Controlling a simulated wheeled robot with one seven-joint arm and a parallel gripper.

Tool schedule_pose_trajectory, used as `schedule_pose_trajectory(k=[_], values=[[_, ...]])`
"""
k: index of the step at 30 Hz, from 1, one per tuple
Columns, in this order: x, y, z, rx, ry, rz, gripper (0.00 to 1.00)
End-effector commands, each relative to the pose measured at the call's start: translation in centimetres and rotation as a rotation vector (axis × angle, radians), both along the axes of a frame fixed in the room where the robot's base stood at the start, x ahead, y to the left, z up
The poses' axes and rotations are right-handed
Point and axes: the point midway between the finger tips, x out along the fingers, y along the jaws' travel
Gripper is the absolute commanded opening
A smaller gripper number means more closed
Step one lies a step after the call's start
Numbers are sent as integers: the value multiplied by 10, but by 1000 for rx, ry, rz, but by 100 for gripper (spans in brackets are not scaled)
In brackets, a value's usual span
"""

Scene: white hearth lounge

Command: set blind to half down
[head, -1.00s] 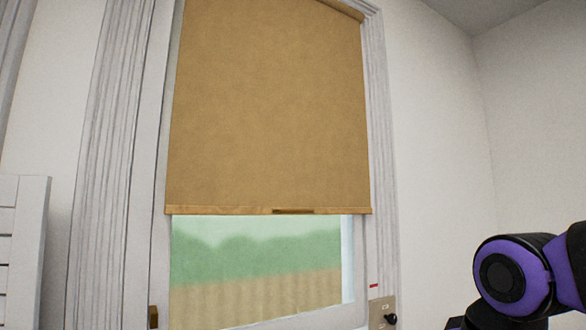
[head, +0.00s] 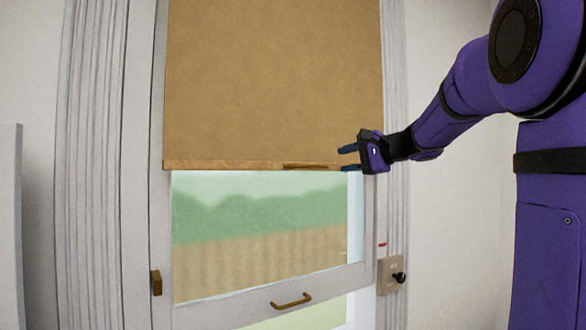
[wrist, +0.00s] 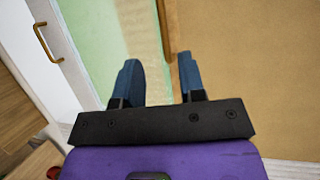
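The tan roller blind (head: 270,80) hangs over the upper part of the window, with glass showing below it. Its hem bar (head: 220,165) carries a darker brown pull (head: 305,166) right of centre. My gripper (head: 347,158) is open and empty, just right of the pull at hem height, fingers pointing left. In the wrist view the blind (wrist: 240,80) fills the right side, and the pull (wrist: 166,30) lies beyond and between the two blue fingertips (wrist: 160,75). No contact is visible.
A wall plate with a black knob (head: 398,277) is at lower right, below a small red mark (head: 382,244). A brass handle (head: 291,301) sits on the lower sash, and a brass latch (head: 156,282) on the left. The space before the glass is clear.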

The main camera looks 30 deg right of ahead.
Motion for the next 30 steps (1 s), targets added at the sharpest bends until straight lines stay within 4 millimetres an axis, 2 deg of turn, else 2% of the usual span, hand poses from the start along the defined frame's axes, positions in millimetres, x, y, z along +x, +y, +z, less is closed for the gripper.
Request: schedule_pose_trajectory(k=[5, 15, 21, 30], values=[[11, 0, 0, 11, -9, -6, 37], [62, 25, -11, 9, -7, -3, 37], [86, 36, -15, 8, -7, -5, 37], [97, 42, -17, 8, -8, -6, 37]])
